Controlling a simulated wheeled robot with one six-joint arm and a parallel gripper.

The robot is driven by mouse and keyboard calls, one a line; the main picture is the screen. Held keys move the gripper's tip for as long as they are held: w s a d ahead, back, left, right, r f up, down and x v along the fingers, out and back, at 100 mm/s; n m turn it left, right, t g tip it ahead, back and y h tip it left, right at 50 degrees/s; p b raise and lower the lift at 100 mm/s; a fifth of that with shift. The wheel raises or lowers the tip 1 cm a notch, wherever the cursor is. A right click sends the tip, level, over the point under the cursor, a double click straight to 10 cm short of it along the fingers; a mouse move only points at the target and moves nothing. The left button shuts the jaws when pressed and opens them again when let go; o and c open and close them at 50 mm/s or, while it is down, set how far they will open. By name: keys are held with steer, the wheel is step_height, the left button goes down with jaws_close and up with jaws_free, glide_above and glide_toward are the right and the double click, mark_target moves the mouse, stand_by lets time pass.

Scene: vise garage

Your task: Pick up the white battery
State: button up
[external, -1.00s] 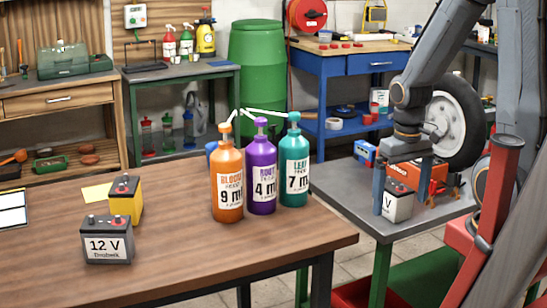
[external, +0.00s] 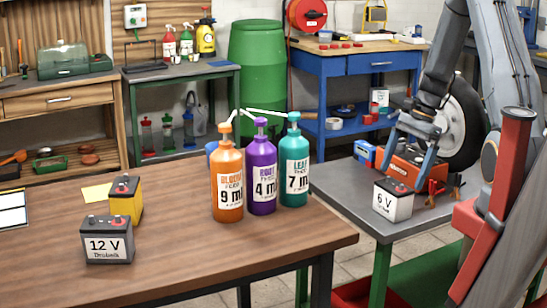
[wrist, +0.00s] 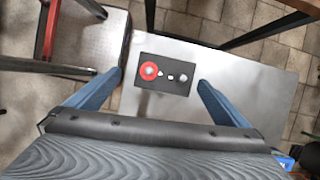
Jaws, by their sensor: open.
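The white battery (external: 393,204), labelled 6 V with a dark top, stands upright near the front left edge of the grey metal table (external: 400,227). The wrist view shows its dark top (wrist: 178,85) with a red terminal and a grey one. My gripper (external: 405,164) is open and empty, above and behind the battery in the external view. In the wrist view, the blue fingers of my gripper (wrist: 160,80) are spread to the left and right of the battery, with gaps on both sides.
An orange machine (external: 425,168), a blue box (external: 365,152) and a wheel (external: 455,125) are behind the battery. The wooden table (external: 180,250) at left holds a dark 12 V battery (external: 107,241), a yellow battery (external: 126,200) and three bottles (external: 262,180).

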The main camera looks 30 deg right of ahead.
mark_target(397, 185)
steer(key=shift+w+d+f+m, duration=0.3)
steer(key=shift+d+m, duration=0.1)
steer(key=shift+d, duration=0.1)
steer(key=shift+w+p+x, duration=0.2)
steer(key=shift+p+x, duration=0.75)
steer(key=shift+x, duration=2.8)
steer(key=shift+a+r, duration=0.1)
steer(key=shift+a, duration=0.05)
steer(key=c, duration=1.9)
